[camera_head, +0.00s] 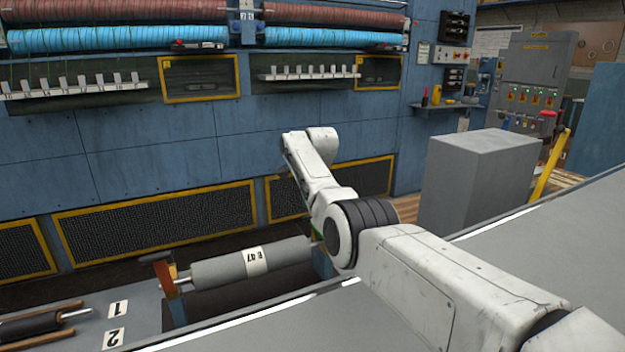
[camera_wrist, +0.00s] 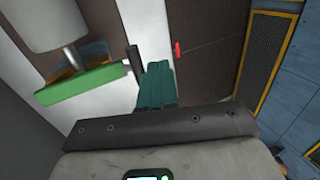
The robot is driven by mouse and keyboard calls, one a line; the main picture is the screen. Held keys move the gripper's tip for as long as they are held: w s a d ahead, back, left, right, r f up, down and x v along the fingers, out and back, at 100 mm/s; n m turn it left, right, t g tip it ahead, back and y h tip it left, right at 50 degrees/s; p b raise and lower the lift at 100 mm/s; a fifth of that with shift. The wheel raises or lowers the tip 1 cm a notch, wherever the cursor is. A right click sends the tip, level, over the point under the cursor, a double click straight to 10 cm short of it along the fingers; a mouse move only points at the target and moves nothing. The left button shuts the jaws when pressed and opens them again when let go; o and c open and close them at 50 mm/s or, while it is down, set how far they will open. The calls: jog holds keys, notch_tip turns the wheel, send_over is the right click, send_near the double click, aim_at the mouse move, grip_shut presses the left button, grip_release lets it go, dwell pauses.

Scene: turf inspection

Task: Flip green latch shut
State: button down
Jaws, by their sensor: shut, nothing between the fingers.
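The green latch (camera_wrist: 80,88) shows in the wrist view as a flat green bar beside the end shaft of the roller (camera_wrist: 48,22). A dark rod-like piece (camera_wrist: 134,62) stands at its right end, close to my fingertips. My gripper (camera_wrist: 158,72) has teal fingers, shut and empty, just right of the latch; I cannot tell whether they touch the dark piece. In the head view the grey roller (camera_head: 250,264) lies across its supports, with an orange latch (camera_head: 165,275) at its left end. Only a sliver of green (camera_head: 319,228) shows by my arm, which hides my gripper there.
A small red piece (camera_wrist: 177,50) shows beyond my fingers. A blue machine wall (camera_head: 150,165) with yellow-framed mesh panels stands behind the roller. A grey block (camera_head: 475,190) stands to the right. Numbered plates and a dark roller (camera_head: 35,327) lie at lower left.

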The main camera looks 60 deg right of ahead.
jog(key=v, duration=0.8)
jog(key=shift+r+b, duration=0.15)
jog(key=shift+b, duration=0.15)
jog(key=shift+s, duration=0.1)
